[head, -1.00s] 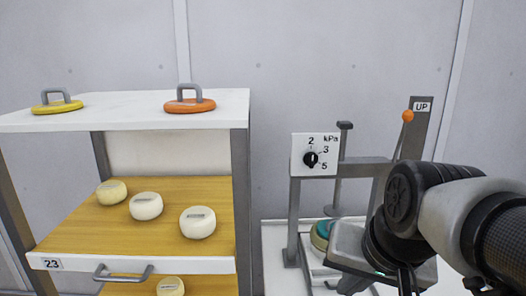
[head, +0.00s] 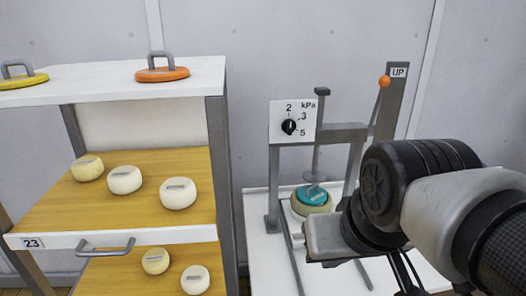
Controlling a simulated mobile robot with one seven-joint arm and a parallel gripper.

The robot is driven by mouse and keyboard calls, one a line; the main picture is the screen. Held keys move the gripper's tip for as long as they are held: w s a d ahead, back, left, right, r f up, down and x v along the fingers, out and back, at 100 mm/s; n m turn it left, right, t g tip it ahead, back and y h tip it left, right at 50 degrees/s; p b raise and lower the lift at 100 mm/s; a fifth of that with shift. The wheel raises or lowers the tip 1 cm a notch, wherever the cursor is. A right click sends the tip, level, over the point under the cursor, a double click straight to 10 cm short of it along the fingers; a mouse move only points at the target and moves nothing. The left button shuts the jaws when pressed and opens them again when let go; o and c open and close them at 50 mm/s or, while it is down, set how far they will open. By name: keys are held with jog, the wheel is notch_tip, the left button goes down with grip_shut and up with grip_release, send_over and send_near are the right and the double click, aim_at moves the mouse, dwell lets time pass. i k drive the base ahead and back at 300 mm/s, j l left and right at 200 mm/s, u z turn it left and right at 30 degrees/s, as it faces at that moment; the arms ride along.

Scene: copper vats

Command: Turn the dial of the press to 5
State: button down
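The press (head: 273,185) is a grey frame at centre right. Its white dial plate (head: 307,108) reads kPa with the marks 2, 3 and 5. The black dial (head: 289,127) sits on this plate; its pointer is too small to read surely. A cheese (head: 305,209) with a teal lid (head: 314,195) stands under the press's plunger (head: 319,140). An orange-knobbed lever (head: 384,82) stands beside the UP label (head: 399,72). My gripper (head: 322,240) is low and to the right of the dial, well apart from it. Its fingers are not clearly visible.
A shelf rack (head: 215,140) with several pale cheeses on wooden boards stands at left, close to the press. Yellow (head: 22,80) and orange (head: 162,74) lids with handles lie on its top. A drawer-like handle (head: 105,249) juts out in front. The space before the dial looks clear.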

aim_at(288, 126)
jog(key=k+l+z, duration=0.15)
jog(key=z, duration=0.3)
jog(key=k+l+z, duration=0.2)
jog(key=z, duration=0.3)
